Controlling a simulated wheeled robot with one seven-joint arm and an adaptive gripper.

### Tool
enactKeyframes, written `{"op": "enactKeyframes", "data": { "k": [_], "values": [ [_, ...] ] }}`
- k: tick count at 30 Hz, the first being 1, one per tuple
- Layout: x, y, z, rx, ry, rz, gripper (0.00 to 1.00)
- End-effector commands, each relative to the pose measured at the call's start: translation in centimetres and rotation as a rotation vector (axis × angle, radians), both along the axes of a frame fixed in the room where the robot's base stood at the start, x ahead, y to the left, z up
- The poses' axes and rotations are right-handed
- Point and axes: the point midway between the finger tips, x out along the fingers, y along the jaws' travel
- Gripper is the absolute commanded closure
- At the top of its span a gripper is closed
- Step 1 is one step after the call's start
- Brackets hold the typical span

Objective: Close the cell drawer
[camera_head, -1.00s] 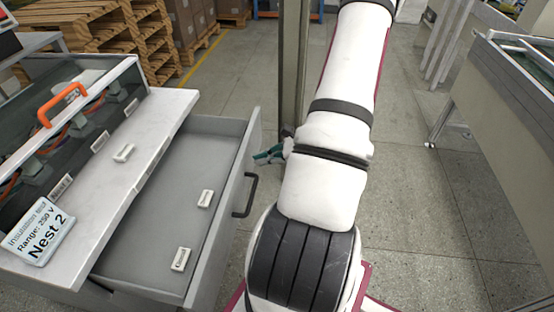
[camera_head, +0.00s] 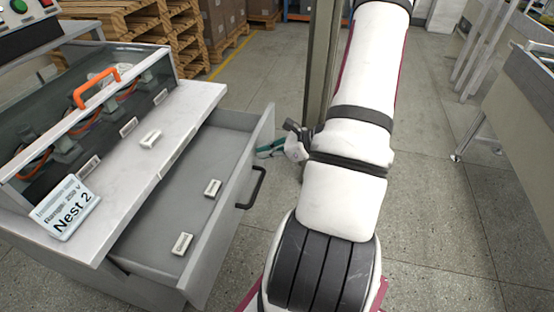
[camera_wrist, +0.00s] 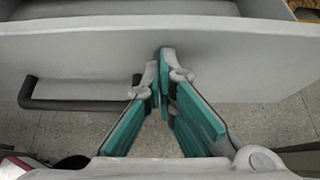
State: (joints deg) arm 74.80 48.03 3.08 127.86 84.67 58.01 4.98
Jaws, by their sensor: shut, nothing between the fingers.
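The cell drawer (camera_head: 176,228) is pulled out to the right from under the worktop of the Nest 2 station. Its grey front panel (camera_wrist: 240,58) fills the upper wrist view. The black bar handle (camera_head: 252,188) is on the outer face of that panel; it also shows left of the fingers in the wrist view (camera_wrist: 80,104). My gripper (camera_wrist: 160,62) has teal fingers with the tips together and nothing between them. The tips are in front of the panel, beside the handle; whether they touch it I cannot tell. In the head view my arm partly hides the gripper.
Two small white pieces lie in the drawer (camera_head: 212,188), and another (camera_head: 151,138) is on the worktop (camera_head: 185,110). A glass-lidded box with an orange handle (camera_head: 96,86) stands behind. A grey post (camera_head: 320,60) is near my gripper.

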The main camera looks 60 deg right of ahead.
Motion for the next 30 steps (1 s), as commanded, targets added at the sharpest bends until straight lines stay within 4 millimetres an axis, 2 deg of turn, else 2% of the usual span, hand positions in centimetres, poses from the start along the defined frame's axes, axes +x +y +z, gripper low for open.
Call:
{"op": "enactKeyframes", "data": {
  "k": [1, 6, 15, 21, 30],
  "values": [
    [1.5, 0.4, -0.2, -0.002, -0.003, 0.007, 1.0],
    [6.1, 1.8, -0.3, -0.001, -0.003, 0.008, 1.0],
    [13.5, 4.5, -0.2, -0.002, -0.003, 0.006, 1.0],
    [17.1, 5.8, -0.1, 0.0, -0.002, 0.004, 1.0],
    [19.7, 6.7, 0.0, 0.0, -0.001, 0.001, 1.0]
  ]
}}
